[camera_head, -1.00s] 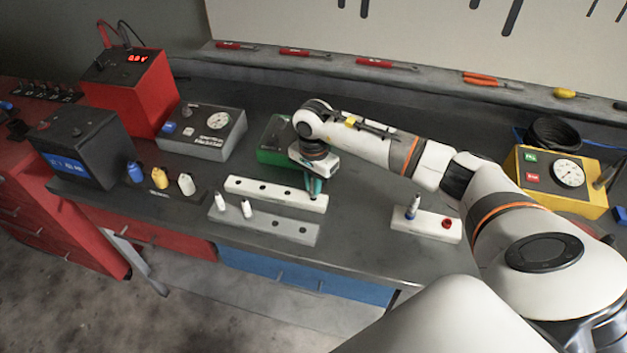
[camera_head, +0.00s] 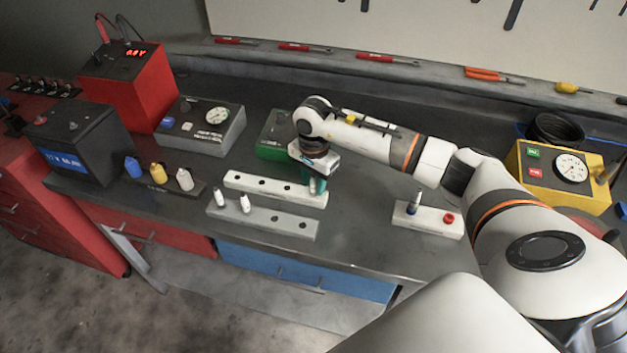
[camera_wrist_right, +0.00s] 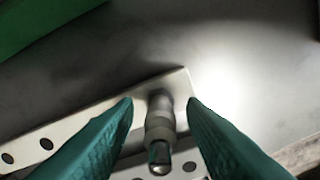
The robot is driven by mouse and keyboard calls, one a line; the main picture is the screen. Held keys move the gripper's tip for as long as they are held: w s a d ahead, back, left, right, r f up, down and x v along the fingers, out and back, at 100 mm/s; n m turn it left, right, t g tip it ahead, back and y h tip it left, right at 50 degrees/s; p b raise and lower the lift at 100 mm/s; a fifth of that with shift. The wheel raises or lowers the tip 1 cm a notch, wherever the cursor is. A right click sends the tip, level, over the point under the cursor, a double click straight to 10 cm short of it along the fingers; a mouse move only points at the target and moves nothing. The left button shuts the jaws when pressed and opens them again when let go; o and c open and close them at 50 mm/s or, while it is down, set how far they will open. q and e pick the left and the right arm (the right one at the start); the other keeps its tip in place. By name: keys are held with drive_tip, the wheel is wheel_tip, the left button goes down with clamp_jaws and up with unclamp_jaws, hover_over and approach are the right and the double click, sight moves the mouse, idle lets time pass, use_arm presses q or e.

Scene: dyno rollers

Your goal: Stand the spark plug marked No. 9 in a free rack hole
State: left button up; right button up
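My right gripper (camera_head: 316,188) is over the right end of the white rack (camera_head: 250,190). In the right wrist view its teal fingers (camera_wrist_right: 160,103) are spread, with a gap on each side of a metallic spark plug (camera_wrist_right: 160,130). The plug stands at the end of the rack (camera_wrist_right: 105,112), apparently in its end hole. No number on it is readable. Several other holes in this rack are empty. The grey rack (camera_head: 262,226) in front holds two white-topped spark plugs (camera_head: 220,197) at its left and has empty holes at its right. My left gripper is out of view.
A green box (camera_head: 272,143) is behind the gripper.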

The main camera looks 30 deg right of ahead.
sight(313, 177)
drive_tip(key=shift+r+p, duration=0.65)
wheel_tip(313, 177, up, 12)
drive_tip(key=b, duration=0.4)
